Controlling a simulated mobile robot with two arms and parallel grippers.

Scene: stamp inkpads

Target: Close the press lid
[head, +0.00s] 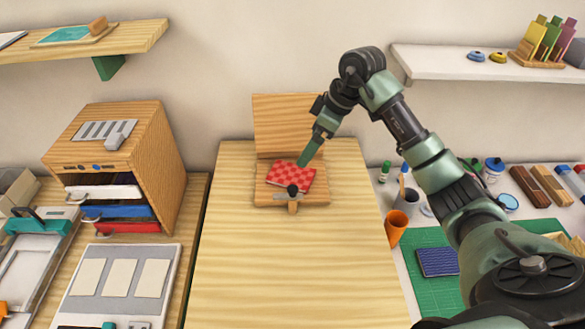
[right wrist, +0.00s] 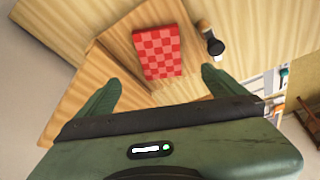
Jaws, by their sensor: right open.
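The wooden press has its base (head: 322,190) flat on the table, with its lid (head: 288,122) standing up open at the back. A red checkered block (head: 291,177) lies on the base; it also shows in the right wrist view (right wrist: 158,52). A dark knob on a wooden post (head: 293,199) is at the front of the base, and also in the right wrist view (right wrist: 211,40). My right gripper (head: 303,162) is above the base, close in front of the lid. In the right wrist view its fingers (right wrist: 158,88) are spread with nothing between them. My left gripper is not in view.
The wooden table (head: 290,265) is clear in front of the press. A drawer cabinet (head: 155,140) stands at the left. At the right are an orange cup (head: 396,225), a green mat (head: 420,295) and a blue pad (head: 437,262). Shelves hang above on both sides.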

